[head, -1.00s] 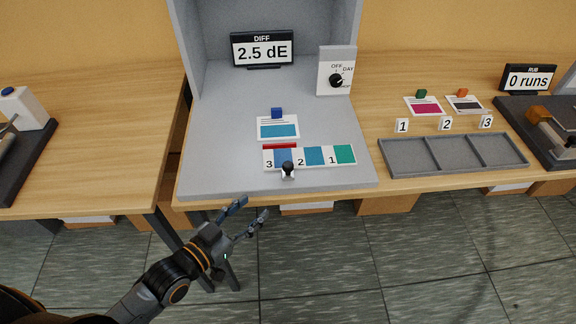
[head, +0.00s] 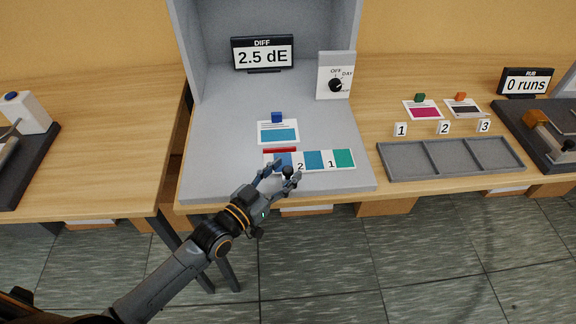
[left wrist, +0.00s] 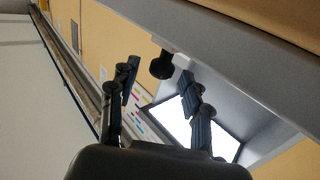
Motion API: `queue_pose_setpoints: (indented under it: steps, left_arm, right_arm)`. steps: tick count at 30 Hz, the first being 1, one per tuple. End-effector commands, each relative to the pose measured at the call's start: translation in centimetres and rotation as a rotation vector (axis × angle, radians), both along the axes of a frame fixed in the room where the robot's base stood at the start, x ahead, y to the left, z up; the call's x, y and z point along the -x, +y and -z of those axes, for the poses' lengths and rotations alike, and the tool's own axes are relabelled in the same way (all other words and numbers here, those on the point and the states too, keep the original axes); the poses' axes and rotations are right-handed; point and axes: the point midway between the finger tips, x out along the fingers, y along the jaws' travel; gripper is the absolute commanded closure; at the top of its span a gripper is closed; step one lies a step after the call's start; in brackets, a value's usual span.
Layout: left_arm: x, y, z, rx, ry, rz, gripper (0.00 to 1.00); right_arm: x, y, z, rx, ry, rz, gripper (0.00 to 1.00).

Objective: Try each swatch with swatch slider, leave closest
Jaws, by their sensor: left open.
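The swatch slider (head: 343,158) is a white strip with blue, teal-blue and green swatches, lying near the front of the grey booth floor. A red mark (head: 280,150) sits above its left end. Its black knob (head: 288,171) is between the fingertips of my left gripper (head: 281,174), which is open. The knob also shows between the open fingers in the left wrist view (left wrist: 161,66); I cannot see contact. A white card with a blue patch (head: 278,132) and blue block lies behind the slider. The display (head: 263,54) reads 2.5 dE. My right gripper is not in view.
A dial (head: 336,84) is on the booth's right side. A grey three-compartment tray (head: 451,173) is empty, with number tags 1, 2, 3 behind it. Two cards, magenta (head: 425,109) and dark (head: 464,107), lie farther back. The rub display (head: 526,81) reads 0 runs.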

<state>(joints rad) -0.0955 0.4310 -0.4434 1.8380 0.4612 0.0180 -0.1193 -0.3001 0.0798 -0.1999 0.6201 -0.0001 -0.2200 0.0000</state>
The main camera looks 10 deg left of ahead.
Motion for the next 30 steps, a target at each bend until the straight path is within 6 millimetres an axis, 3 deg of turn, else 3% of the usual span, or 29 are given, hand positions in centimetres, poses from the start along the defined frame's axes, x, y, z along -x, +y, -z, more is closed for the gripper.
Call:
queue_pose_setpoints:
  steps: [6, 15, 22, 30]
  left_arm:
    - [-1.6, -0.9, 0.0, -0.001, 0.000, 0.001, 0.52]
    - [-1.7, -1.0, 0.1, -0.001, 0.000, 0.001, 0.52]
    - [-1.7, -1.0, 0.1, -0.002, 0.001, 0.000, 0.99]
    - [-1.6, -0.7, 0.1, -0.003, 0.002, 0.000, 1.00]
  right_arm:
    - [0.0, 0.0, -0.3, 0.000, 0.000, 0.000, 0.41]
    - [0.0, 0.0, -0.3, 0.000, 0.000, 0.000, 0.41]
    - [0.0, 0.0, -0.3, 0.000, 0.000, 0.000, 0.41]
    - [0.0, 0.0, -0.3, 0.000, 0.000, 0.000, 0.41]
